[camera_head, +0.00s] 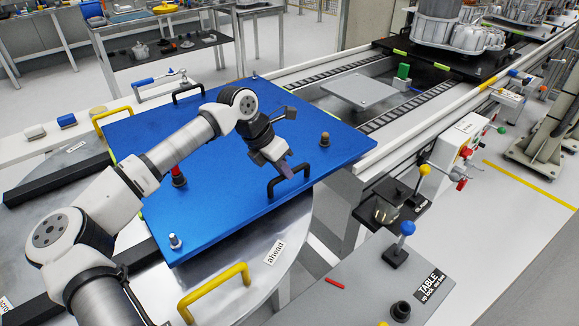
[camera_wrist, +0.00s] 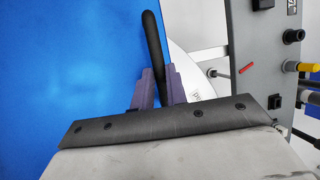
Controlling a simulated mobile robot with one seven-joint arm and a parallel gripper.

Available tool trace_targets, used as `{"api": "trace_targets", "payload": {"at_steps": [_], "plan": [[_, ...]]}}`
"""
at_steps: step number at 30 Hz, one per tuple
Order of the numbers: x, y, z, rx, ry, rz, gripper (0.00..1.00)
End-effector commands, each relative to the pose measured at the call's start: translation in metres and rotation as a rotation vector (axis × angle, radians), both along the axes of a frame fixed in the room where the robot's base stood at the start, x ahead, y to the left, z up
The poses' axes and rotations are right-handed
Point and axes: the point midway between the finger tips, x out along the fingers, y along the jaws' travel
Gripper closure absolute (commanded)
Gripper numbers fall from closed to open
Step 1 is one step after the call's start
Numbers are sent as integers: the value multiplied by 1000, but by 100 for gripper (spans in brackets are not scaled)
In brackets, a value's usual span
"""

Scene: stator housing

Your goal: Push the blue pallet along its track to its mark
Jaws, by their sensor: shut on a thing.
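The blue pallet (camera_head: 225,205) is a large flat plate. It lies partly over a round grey turntable (camera_head: 255,285), with its far right edge close to the track (camera_head: 405,112). My gripper (camera_head: 286,172) is at the black handle (camera_head: 272,187) on the pallet's near right edge. In the wrist view my gripper's purple fingers (camera_wrist: 156,88) are shut on the black handle (camera_wrist: 152,45), with the blue pallet (camera_wrist: 65,65) to the left. The fingers hide part of the handle. I cannot tell which mark belongs to the pallet.
A black pallet with stator parts (camera_head: 450,45) stands farther along the track. A grey plate (camera_head: 360,92) lies between the rails. A yellow handle (camera_head: 213,290) is on the turntable. A grey control table (camera_head: 375,285) with a blue-knobbed lever (camera_head: 405,230) stands near right.

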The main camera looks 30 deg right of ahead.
Motion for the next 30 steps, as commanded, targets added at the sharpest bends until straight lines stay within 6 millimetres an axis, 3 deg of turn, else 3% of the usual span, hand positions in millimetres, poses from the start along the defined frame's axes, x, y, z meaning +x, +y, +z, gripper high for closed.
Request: {"api": "trace_targets", "payload": {"at_steps": [18, 24, 30], "plan": [[-20, 152, -4, 1, -2, 6, 100], [-25, 184, -2, 1, -2, 3, 100], [-28, 201, -1, 0, 0, 1, 100]]}}
